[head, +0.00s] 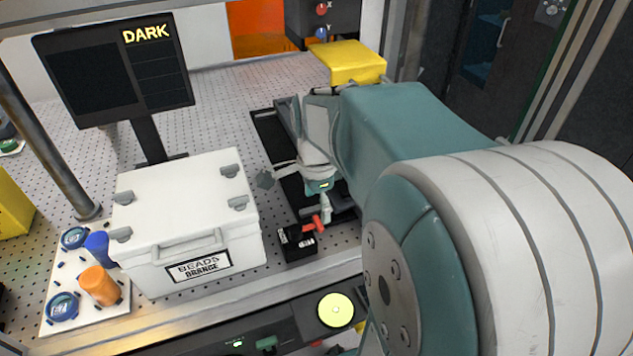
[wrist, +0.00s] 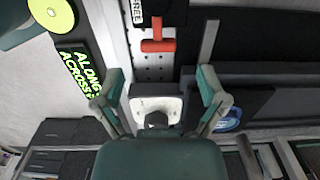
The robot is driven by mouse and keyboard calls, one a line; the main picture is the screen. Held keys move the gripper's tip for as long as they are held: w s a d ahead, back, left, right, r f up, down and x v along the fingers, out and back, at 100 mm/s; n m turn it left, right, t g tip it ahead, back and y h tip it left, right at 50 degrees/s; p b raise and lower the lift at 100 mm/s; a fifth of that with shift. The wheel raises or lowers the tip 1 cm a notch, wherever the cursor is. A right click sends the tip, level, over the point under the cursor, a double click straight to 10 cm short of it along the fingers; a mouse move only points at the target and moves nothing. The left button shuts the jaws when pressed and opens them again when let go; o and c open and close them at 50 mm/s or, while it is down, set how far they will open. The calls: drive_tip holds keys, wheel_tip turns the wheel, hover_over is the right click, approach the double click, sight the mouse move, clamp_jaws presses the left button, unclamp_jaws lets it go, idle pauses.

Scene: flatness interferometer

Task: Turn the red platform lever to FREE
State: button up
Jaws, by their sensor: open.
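The red platform lever (head: 319,222) sits on a small black block (head: 298,244) at the front edge of the perforated table. In the wrist view the red lever (wrist: 158,46) is a T shape with its wide bar crosswise, just beyond my fingertips. A label reading FREE (wrist: 139,10) is partly cut off at the top edge. My gripper (head: 296,197) is open above the black rail and close to the lever. In the wrist view my gripper (wrist: 161,88) has its fingers spread on either side of the lever's line, with nothing between them.
A white lidded box (head: 185,220) labelled BEADS ORANGE stands left of the lever. A monitor (head: 115,70) reading DARK stands behind it. A black rail (head: 265,125) lies under my gripper. A round yellow-green disc (head: 336,310) is on the front panel. A yellow block (head: 350,62) is at the back.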

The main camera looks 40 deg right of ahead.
sight(316, 221)
wheel_tip(316, 221, up, 7)
drive_tip(key=shift+r, duration=0.2)
drive_tip(key=shift+a, duration=0.1)
idle(0.4)
drive_tip(key=s+a+f+n+t, duration=0.1)
drive_tip(key=s+a+n+t, duration=0.1)
drive_tip(key=a+n, duration=0.5)
drive_tip(key=s+a+f+n+t, duration=0.1)
drive_tip(key=s+a+n+t, duration=0.2)
drive_tip(key=n, duration=1)
drive_tip(key=s+a, duration=0.2)
drive_tip(key=a, duration=0.2)
drive_tip(key=shift+f+n+t, duration=0.15)
drive_tip(key=shift+n+t, duration=0.15)
drive_tip(key=shift+n, duration=0.1)
drive_tip(key=shift+d, duration=0.1)
